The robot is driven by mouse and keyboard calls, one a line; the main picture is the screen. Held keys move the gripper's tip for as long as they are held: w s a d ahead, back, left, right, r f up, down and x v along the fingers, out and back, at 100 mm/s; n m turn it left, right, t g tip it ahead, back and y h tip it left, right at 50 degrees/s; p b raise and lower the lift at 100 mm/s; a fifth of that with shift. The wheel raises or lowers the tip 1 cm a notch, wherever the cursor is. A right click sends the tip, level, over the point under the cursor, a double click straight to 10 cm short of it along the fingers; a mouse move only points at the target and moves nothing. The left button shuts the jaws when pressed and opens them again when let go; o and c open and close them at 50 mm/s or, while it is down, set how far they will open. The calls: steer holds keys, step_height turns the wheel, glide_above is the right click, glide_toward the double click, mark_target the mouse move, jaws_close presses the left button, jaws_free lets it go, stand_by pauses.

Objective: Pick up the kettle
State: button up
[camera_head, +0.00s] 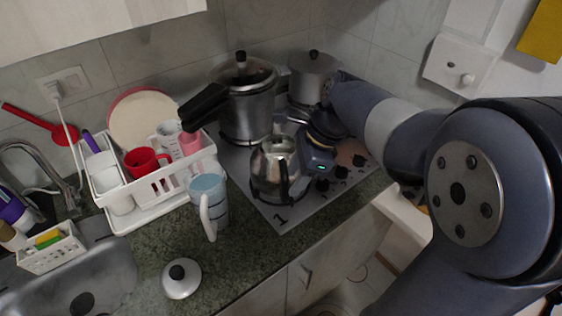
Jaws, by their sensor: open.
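The kettle (273,171) is a shiny metal one with dark parts, standing upright on the front part of the steel stove top. My gripper (300,178) is at the kettle's right side, at the end of my grey-blue arm. The sensor end of my arm partly covers the kettle's right and back. The fingers are small and dark against the kettle, and I cannot tell whether they touch it. The kettle stays on the stove, not lifted.
A pressure cooker (247,112) with a black handle and a steel pot (303,85) stand behind. A white dish rack (160,190) with cups, a blue pitcher (211,203) and a white lid (181,278) are left. Stove knobs (341,172) line the right edge.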

mark_target(285, 191)
steer(key=x, duration=0.6)
steer(key=shift+w, duration=0.1)
jaws_close()
stand_by(0.3)
steer(key=shift+r, duration=0.1)
